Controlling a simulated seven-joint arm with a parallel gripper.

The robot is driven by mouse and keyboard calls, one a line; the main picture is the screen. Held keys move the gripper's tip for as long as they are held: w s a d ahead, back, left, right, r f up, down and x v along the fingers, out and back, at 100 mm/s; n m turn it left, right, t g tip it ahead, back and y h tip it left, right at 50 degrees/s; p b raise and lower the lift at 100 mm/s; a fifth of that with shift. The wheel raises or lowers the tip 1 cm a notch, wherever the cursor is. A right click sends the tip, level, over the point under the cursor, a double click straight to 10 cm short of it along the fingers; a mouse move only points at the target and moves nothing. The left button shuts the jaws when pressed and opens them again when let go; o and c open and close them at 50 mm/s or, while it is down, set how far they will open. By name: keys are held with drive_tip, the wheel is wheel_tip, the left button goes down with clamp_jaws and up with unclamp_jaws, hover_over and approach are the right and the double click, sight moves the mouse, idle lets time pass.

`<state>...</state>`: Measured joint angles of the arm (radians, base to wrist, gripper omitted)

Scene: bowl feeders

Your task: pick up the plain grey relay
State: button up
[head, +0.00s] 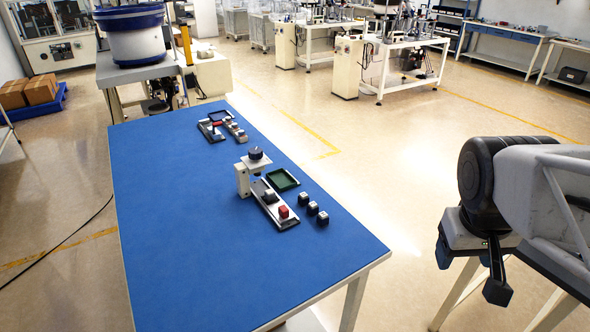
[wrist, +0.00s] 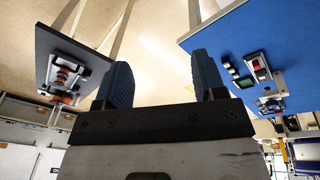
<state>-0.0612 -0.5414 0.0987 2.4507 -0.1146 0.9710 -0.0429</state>
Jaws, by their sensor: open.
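Three small dark blocks with light grey tops (head: 313,208) stand in a short row on the blue table, right of a fixture. A dark block with a grey top (head: 269,196) and a red block (head: 283,211) sit on the fixture's plate. At this size I cannot tell which block is the plain grey relay. My gripper (head: 470,272) is off the table's right side, over the floor, far from the blocks. In the wrist view my gripper (wrist: 162,78) is open, with nothing between its blue fingers. The row of small blocks (wrist: 233,71) shows there to the right.
A grey post fixture with a black knob (head: 256,154) stands beside a green tray (head: 283,180). A second group of parts (head: 222,126) lies farther back. The blue table (head: 190,250) is clear at left and front. In the wrist view another dark board (wrist: 52,50) carries parts.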

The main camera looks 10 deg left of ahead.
drive_tip(key=w+a+n+h, duration=0.2)
drive_tip(key=w+a+n, duration=0.15)
drive_tip(key=w, duration=0.55)
drive_tip(key=n+t+h, duration=0.3)
drive_tip(key=n+h, duration=0.3)
drive_tip(key=n, duration=1)
hover_over(266, 194)
drive_tip(key=s+d, duration=0.7)
drive_tip(key=d, duration=0.5)
wheel_tip(266, 194, down, 16)
drive_tip(key=a+f+n+t, duration=0.1)
drive_tip(key=a+f+n, duration=0.1)
drive_tip(key=a+f, duration=0.2)
drive_tip(key=w+a+f+n+t, duration=0.1)
drive_tip(key=a+f+t, duration=0.1)
drive_tip(key=a+f, duration=0.2)
drive_tip(key=a+f+n+t, duration=0.1)
drive_tip(key=a+f, duration=0.3)
drive_tip(key=a, duration=0.5)
drive_tip(key=shift+w+a+n+t+h, duration=0.25)
drive_tip(key=shift+w+n+t+h, duration=0.1)
drive_tip(key=shift+n, duration=0.5)
drive_tip(key=shift+d, duration=0.1)
drive_tip(key=shift+x, duration=1.25)
drive_tip(key=shift+w, duration=0.1)
